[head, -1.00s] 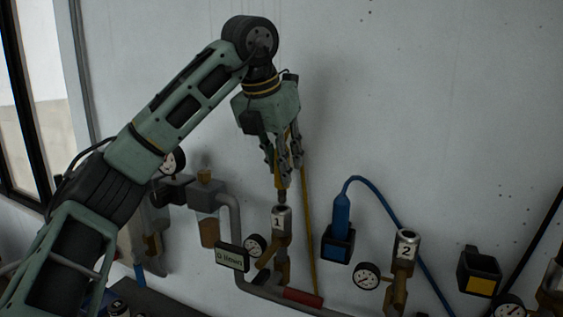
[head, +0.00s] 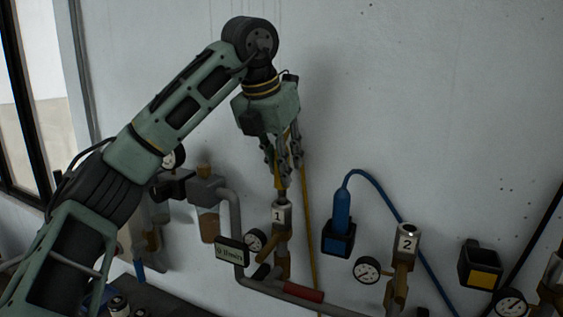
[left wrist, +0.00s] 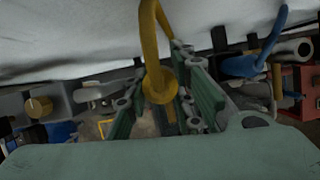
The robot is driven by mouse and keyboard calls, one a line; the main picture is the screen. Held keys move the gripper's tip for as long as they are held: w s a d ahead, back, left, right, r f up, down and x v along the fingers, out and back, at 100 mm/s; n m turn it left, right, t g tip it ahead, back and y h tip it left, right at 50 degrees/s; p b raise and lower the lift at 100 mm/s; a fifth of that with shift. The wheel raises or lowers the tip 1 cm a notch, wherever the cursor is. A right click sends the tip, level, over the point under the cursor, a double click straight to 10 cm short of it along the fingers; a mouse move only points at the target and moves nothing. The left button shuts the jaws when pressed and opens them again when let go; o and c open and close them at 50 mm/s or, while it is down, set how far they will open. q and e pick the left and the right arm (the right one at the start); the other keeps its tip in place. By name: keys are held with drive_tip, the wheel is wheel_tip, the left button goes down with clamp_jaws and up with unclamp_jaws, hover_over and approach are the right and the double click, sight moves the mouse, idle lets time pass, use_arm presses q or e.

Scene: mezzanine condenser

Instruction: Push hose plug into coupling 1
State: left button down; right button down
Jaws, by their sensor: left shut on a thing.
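The yellow hose plug (head: 280,182) is held upright in my left gripper (head: 282,165), which is shut on it. It also shows in the left wrist view as a yellow round body (left wrist: 160,86) between the two green fingers (left wrist: 164,105). Coupling 1 (head: 282,216), a silver collar marked 1 on a brass valve body, stands directly below. The plug's dark tip meets the collar's top; I cannot tell how deep it sits. The collar's mouth is hidden. The yellow hose (head: 308,210) hangs down the wall behind. My right gripper is not in view.
A blue plug (head: 342,208) sits in a dark holder (head: 338,240) right of coupling 1. Coupling 2 (head: 406,240) and a gauge (head: 367,270) stand further right. The wall above is clear.

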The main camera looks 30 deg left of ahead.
use_arm(q)
drive_tip(key=shift+f+b, duration=1.1)
drive_tip(key=shift+f, duration=0.5)
drive_tip(key=c, duration=1.4)
unclamp_jaws()
drive_tip(key=v, duration=1.2)
